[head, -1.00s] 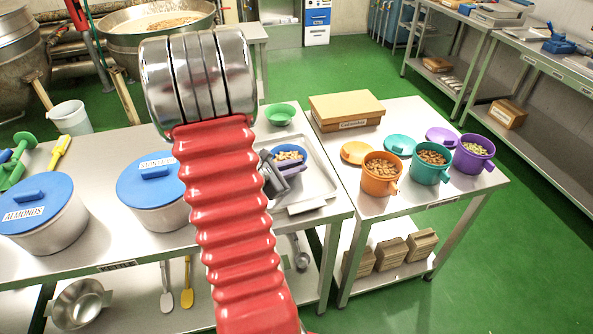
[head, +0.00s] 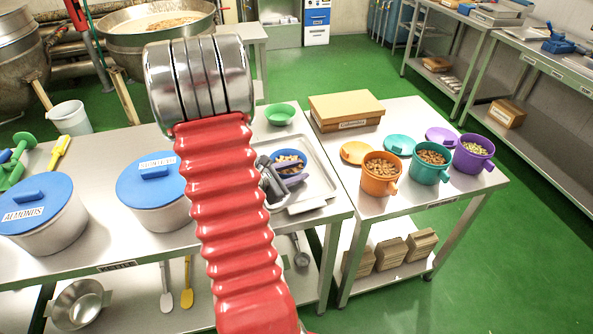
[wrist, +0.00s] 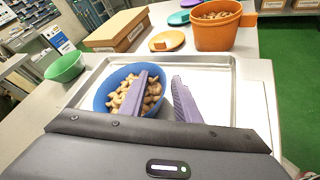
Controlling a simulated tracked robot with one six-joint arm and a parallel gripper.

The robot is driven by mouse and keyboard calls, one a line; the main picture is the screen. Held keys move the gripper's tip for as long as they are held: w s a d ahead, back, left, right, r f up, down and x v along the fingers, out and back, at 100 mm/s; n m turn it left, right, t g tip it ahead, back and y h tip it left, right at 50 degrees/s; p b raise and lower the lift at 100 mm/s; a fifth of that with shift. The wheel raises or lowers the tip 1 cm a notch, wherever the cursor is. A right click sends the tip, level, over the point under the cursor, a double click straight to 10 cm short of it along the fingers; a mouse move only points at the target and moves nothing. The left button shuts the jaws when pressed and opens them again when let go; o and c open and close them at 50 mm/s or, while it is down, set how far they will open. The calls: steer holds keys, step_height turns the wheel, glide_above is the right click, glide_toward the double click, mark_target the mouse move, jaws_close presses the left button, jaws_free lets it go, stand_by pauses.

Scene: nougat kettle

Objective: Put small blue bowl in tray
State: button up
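The small blue bowl (wrist: 104,98), filled with nuts, sits upright inside the metal tray (wrist: 205,68). In the head view the blue bowl (head: 290,153) shows partly behind my gripper (head: 293,173), within the rim of the tray (head: 326,170). In the wrist view my gripper (wrist: 161,80) is open. Its left purple finger reaches over the nuts inside the bowl, and its right finger is outside, to the right of the bowl. A gap shows between the right finger and the bowl's rim. The bowl's base is hidden.
A green bowl (head: 280,114) stands behind the tray. Lidded pots (head: 153,185) stand to the left. On the right table are a cardboard box (head: 346,110) and orange (head: 380,175), teal (head: 430,163) and purple (head: 473,153) containers of nuts.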

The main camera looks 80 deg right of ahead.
steer(key=v, duration=1)
steer(key=shift+w+a+r, duration=0.1)
steer(key=shift+w+a, duration=0.1)
steer(key=shift+a, duration=0.1)
steer(key=shift+w+a+r, duration=0.2)
steer(key=shift+a+r, duration=0.05)
steer(key=shift+a, duration=0.25)
steer(key=shift+a+r, duration=0.15)
steer(key=shift+a, duration=0.05)
steer(key=w+a+r+m+t+y, duration=0.2)
steer(key=w+a+r+t+y, duration=0.1)
steer(key=a, duration=1.1)
steer(key=w+a+r+m+t+y, duration=0.2)
steer(key=w+a+r+t+y, duration=0.2)
steer(key=a, duration=1)
steer(key=w+a+r+m+t+y, duration=0.3)
steer(key=w+a+r+t+y, duration=0.1)
steer(key=a, duration=1.1)
step_height(320, 180, up, 2)
steer(key=shift+w+r+t+y, duration=0.15)
steer(key=shift+w+t+y, duration=0.1)
steer(key=shift+t+y, duration=0.25)
steer(key=shift+d, duration=0.1)
